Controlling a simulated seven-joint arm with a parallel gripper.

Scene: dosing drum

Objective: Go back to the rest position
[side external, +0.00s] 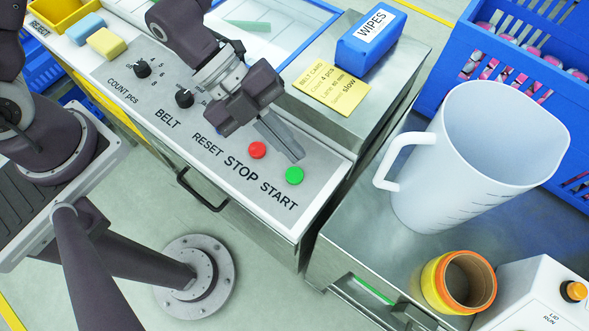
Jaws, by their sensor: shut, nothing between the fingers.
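My gripper (297,157) is shut and empty. Its fingertips hang close to the green START button (294,176) on the control panel (320,187); I cannot tell whether they touch it. The red STOP button (257,150) is just left of the fingers. My arm comes down from the top of the picture. Two black knobs, COUNT pcs (142,69) and BELT (184,98), sit further left on the panel. The RESET spot is partly hidden behind my gripper.
A white jug (500,140) and an orange-yellow roll (459,283) stand on the right bench. A blue WIPES box (371,43) and a yellow belt card (331,89) lie behind the panel. Sponges (106,43) and a yellow REJECT bin (62,12) are at upper left. Blue crates fill the upper right.

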